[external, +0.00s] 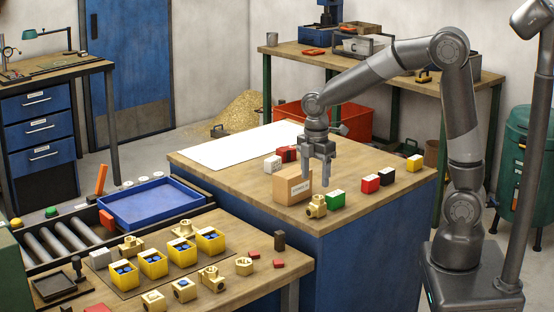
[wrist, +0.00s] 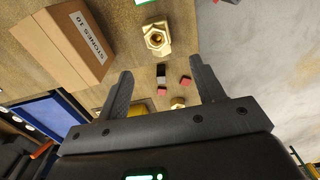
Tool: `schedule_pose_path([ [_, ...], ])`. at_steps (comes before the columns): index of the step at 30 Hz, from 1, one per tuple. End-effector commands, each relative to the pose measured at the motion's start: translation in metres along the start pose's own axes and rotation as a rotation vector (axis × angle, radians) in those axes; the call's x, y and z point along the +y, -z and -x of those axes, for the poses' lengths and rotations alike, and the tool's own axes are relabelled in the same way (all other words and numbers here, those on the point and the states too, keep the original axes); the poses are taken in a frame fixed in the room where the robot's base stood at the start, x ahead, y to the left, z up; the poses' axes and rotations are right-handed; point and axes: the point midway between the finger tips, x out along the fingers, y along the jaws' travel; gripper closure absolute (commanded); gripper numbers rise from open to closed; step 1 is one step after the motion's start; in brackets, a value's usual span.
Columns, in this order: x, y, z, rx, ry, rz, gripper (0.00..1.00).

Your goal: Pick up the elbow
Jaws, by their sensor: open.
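A brass fitting, which looks like the elbow (external: 317,206), stands on the wooden top of the blue bench, beside a cardboard box. In the wrist view the elbow (wrist: 156,38) shows its hex end, above and between my fingertips in the picture, with nothing touching it. My gripper (external: 318,181) points down close above the elbow and the box. Its two fingers are apart and empty, as the wrist view also shows (wrist: 160,72). Other brass fittings (external: 211,278) are on the front table.
The cardboard box (external: 291,187) stands close left of the elbow, a green block (external: 336,199) close right. Red, black and yellow blocks (external: 387,176) lie farther right. A white sheet (external: 240,146) covers the back left. A blue tray (external: 150,204) is off to the left.

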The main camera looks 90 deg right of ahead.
Motion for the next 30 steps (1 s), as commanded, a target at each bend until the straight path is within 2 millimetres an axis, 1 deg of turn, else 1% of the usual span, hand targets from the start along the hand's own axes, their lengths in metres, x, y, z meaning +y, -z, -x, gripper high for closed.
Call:
schedule_pose_path([
  [6, 0.0, -0.001, -0.034, -0.002, 0.004, 0.003, 0.38],
  [9, 0.0, -0.001, -0.047, -0.002, 0.004, 0.003, 0.38],
  [14, 0.0, -0.002, -0.057, -0.001, 0.002, 0.002, 0.38],
  [21, 0.001, -0.007, -0.092, -0.002, 0.004, 0.002, 0.38],
  [25, 0.001, -0.007, -0.104, -0.001, 0.002, 0.002, 0.38],
  [30, 0.001, -0.007, -0.106, 0.0, 0.001, 0.002, 0.38],
])
